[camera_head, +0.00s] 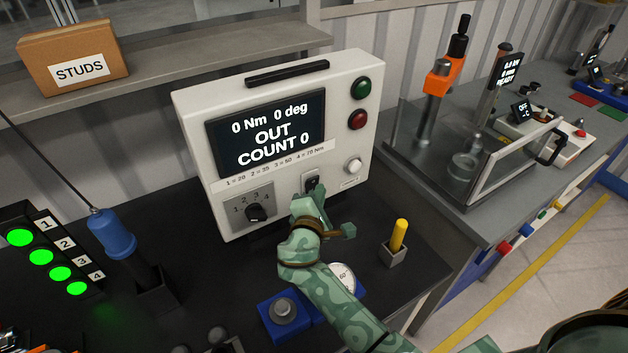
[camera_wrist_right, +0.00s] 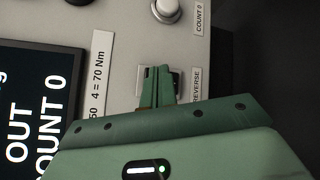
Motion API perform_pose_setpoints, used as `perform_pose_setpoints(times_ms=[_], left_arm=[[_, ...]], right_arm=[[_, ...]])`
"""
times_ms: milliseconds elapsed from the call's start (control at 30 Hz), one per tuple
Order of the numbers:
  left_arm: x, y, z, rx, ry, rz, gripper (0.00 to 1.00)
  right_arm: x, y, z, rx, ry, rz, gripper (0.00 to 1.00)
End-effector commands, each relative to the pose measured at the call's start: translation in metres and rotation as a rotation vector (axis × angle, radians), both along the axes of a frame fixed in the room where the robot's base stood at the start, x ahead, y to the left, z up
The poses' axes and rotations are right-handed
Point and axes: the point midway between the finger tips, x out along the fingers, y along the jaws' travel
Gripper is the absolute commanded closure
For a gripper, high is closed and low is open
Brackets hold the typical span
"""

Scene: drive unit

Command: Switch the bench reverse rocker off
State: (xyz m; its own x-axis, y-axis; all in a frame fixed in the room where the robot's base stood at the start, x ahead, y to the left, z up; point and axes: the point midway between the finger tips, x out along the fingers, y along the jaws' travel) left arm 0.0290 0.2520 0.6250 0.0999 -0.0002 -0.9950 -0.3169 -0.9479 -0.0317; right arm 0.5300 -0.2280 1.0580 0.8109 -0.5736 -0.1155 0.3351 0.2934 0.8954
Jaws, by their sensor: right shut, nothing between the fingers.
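The reverse rocker (camera_head: 312,182) sits low on the front of the white control box (camera_head: 193,150), right of the numbered selector knob. My right gripper (camera_head: 313,198) is shut and empty, with its fingertips right at the rocker. In the right wrist view, the shut fingers (camera_wrist_right: 157,87) overlap the dark rocker (camera_wrist_right: 174,80) beside its REVERSE label (camera_wrist_right: 196,86) and hide part of it. I cannot tell whether they touch it or which way it is tipped. The display (camera_head: 266,133) reads 0 Nm, 0 deg, OUT, COUNT 0. My left gripper is not in view.
A white round button (camera_head: 353,166) is right of the rocker, near the gripper. A yellow-handled part (camera_head: 399,235) stands in a block to the right. A blue-based button (camera_head: 283,310) lies below my right arm. A blue-topped tool (camera_head: 112,234) stands at left.

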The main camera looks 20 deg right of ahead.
Motion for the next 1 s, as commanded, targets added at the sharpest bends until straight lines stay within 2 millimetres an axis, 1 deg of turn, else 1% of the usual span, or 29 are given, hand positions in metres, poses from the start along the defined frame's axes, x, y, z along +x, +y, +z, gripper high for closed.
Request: perform_pose_setpoints(times_ms=[667,1000], left_arm=[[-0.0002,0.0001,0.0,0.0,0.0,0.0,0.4],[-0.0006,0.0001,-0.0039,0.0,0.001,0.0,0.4]], right_arm=[[0.0001,0.0,0.0001,0.0,0.0,0.0,1.0],[0.0083,0.001,0.0012,0.001,-0.001,0.0,1.0]])
